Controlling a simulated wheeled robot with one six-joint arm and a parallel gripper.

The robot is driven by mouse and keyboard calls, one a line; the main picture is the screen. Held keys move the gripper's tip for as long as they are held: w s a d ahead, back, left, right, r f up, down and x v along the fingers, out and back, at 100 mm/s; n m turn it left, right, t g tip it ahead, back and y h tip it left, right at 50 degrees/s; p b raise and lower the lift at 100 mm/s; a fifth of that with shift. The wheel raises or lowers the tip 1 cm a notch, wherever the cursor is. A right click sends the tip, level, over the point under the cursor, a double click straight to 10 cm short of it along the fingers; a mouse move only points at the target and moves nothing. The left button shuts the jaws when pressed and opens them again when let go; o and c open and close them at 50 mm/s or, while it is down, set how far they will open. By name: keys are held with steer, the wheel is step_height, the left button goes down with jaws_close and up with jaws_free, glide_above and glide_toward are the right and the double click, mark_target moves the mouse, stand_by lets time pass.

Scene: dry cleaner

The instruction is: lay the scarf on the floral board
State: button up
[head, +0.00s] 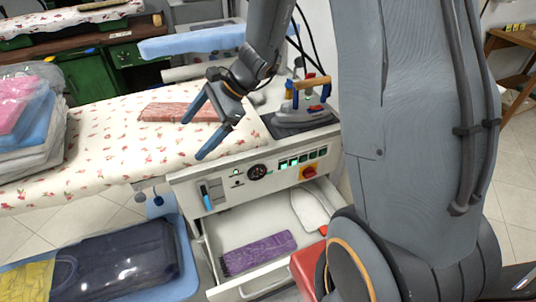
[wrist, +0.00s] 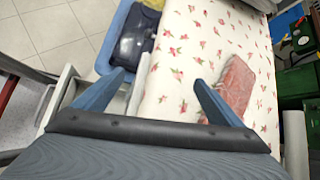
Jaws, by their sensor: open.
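The floral board (head: 105,140) is a long white surface with small red flowers; it also fills the middle of the wrist view (wrist: 180,75). A folded reddish-pink cloth (head: 165,112) lies flat on it, and shows beside the right finger in the wrist view (wrist: 236,85). A folded purple cloth with a fringed end (head: 258,252), which looks like a scarf, lies in the open drawer below the board; it is not visible in the wrist view. My gripper (head: 192,139) is open and empty above the board near its front edge, its fingers apart in the wrist view (wrist: 160,77).
An iron (head: 306,105) stands at the board's right end. The open white drawer (head: 217,262) juts out under the control panel (head: 258,172) and also holds a pale flat object. Bagged folded clothes (head: 30,125) sit on the left. A blue bin (head: 180,235) stands on the floor.

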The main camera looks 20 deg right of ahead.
steer(key=s+d+n+h, duration=0.8)
steer(key=s+d+n, duration=0.6)
steer(key=s+n, duration=0.2)
steer(key=shift+s+d+g+h, duration=0.15)
steer(key=shift+s+g+h, duration=0.15)
steer(key=shift+g, duration=0.1)
